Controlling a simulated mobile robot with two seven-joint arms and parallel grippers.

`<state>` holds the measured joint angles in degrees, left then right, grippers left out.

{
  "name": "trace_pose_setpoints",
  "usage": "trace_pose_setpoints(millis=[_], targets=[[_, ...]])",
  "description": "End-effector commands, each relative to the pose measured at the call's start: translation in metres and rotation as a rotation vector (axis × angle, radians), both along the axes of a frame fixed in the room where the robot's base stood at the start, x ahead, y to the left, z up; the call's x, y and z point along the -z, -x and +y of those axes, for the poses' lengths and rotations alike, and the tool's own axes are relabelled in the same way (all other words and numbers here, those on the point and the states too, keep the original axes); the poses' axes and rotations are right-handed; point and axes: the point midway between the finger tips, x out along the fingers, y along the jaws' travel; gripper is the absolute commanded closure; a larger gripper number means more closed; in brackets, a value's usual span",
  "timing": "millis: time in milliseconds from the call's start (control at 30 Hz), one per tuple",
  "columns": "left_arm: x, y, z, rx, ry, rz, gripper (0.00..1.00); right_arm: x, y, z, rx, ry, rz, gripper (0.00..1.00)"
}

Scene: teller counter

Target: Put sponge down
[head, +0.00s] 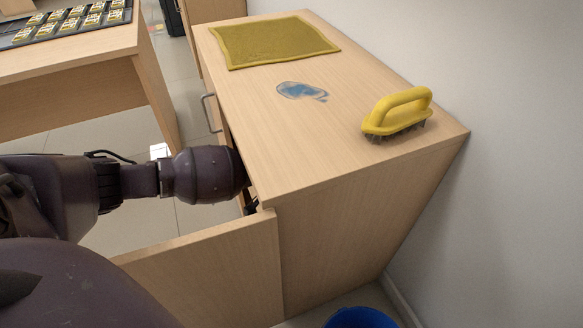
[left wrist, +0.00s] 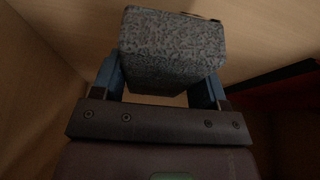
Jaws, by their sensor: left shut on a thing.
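The sponge (left wrist: 172,50) is a grey speckled block in the left wrist view, at top centre. My left gripper (left wrist: 165,80) is shut on it, with one blue finger at each side. The surroundings there are dark wooden panels, like the inside of the cabinet. In the head view my left arm reaches into the open front of the wooden cabinet (head: 345,170). The left gripper and the sponge are hidden there behind the cabinet top. My right gripper is not in view.
An open cabinet door (head: 215,270) stands below my arm. A blue bucket (head: 360,318) is on the floor. A dark red edge (left wrist: 285,88) shows at right in the wrist view.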

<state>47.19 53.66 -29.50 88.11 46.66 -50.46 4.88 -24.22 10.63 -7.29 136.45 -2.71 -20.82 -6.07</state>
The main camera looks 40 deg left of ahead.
Motion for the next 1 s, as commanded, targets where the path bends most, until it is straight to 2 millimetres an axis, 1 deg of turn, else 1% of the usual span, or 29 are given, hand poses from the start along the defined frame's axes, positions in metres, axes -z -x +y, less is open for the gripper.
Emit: trace_pose_setpoints(millis=[33,100,200,467,1000], targets=[[0.011,0.0,-0.002,0.0,0.001,0.01,0.55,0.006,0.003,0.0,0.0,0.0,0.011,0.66],[0.026,0.002,-0.002,0.0,0.001,0.013,0.55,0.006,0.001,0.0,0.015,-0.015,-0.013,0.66],[0.036,0.001,-0.002,-0.001,0.001,0.011,0.55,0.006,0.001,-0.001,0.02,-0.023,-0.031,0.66],[0.032,-0.002,-0.001,0.0,0.0,0.0,0.55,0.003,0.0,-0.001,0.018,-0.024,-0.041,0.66],[0.045,-0.001,-0.001,-0.001,0.0,0.001,0.55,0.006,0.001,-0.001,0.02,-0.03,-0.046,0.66]])
